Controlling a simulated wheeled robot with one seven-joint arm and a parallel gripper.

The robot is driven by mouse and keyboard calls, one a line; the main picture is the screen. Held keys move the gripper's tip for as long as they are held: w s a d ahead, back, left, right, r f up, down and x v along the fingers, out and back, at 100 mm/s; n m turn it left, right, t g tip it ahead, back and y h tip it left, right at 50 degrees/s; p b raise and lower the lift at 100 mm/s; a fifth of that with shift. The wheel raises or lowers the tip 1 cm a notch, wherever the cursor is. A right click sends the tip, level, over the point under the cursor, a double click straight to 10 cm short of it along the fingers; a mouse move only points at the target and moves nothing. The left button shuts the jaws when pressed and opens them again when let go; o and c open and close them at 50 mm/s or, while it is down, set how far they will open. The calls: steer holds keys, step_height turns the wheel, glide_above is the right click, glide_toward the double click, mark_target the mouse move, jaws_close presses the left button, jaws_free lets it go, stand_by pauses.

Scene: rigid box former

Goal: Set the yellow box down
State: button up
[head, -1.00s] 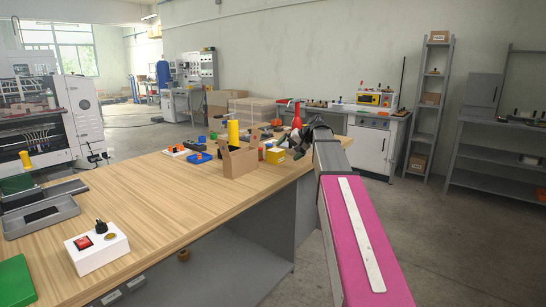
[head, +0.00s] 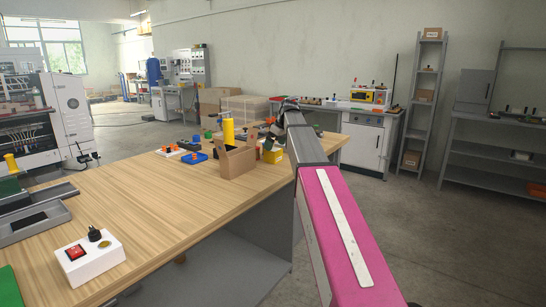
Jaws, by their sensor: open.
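The small yellow box (head: 272,156) stands on the wooden table (head: 175,205), just right of an open cardboard box (head: 237,161). My arm reaches out from the lower right, and its wrist is at the far right part of the table. My gripper (head: 271,138) is small and dark in the head view, just above or behind the yellow box. It is open. The fingertips are hard to make out, and I cannot tell whether they touch the box.
A yellow cylinder (head: 228,131) stands behind the cardboard box. A blue tray (head: 194,157) with an orange part lies to its left. A white switch box (head: 90,258) and a grey tray (head: 36,222) are at the near left. The middle of the table is clear.

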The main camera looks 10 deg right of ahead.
mark_target(273, 149)
steer(key=shift+w+x, duration=0.1)
steer(key=shift+x, duration=1.4)
steer(key=shift+w+x, duration=0.15)
steer(key=shift+x, duration=1.35)
steer(key=shift+d, duration=0.15)
steer(key=c, duration=1.1)
steer(key=shift+c, duration=0.2)
